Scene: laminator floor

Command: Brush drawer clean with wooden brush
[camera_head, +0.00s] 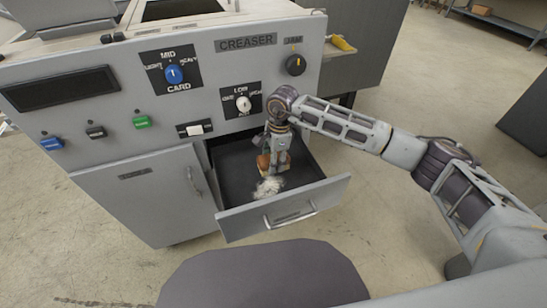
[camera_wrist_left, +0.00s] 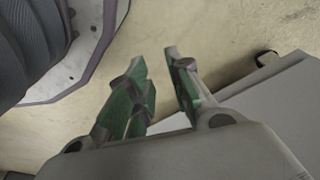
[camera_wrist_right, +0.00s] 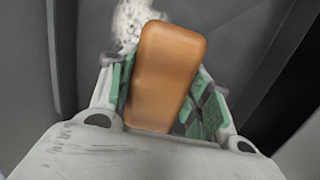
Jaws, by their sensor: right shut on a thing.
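The drawer (camera_head: 235,216) of the grey machine stands open, its dark floor showing in the head view. My right gripper (camera_head: 273,165) reaches down into it and is shut on the wooden brush (camera_wrist_right: 165,75), an orange-brown block held between the green finger pads in the right wrist view. The brush's underside is hidden. A pile of whitish scraps (camera_head: 268,187) lies on the drawer floor just in front of the brush, and it also shows beyond the brush in the right wrist view (camera_wrist_right: 130,22). My left gripper (camera_wrist_left: 160,85) is open and empty, above the floor.
The machine's front (camera_head: 130,105) with knobs and coloured buttons rises behind the drawer. A closed cabinet door (camera_head: 140,200) is to the left of the drawer. The drawer's side walls and front panel with its handle (camera_head: 290,216) surround the gripper closely. Open floor lies to the right.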

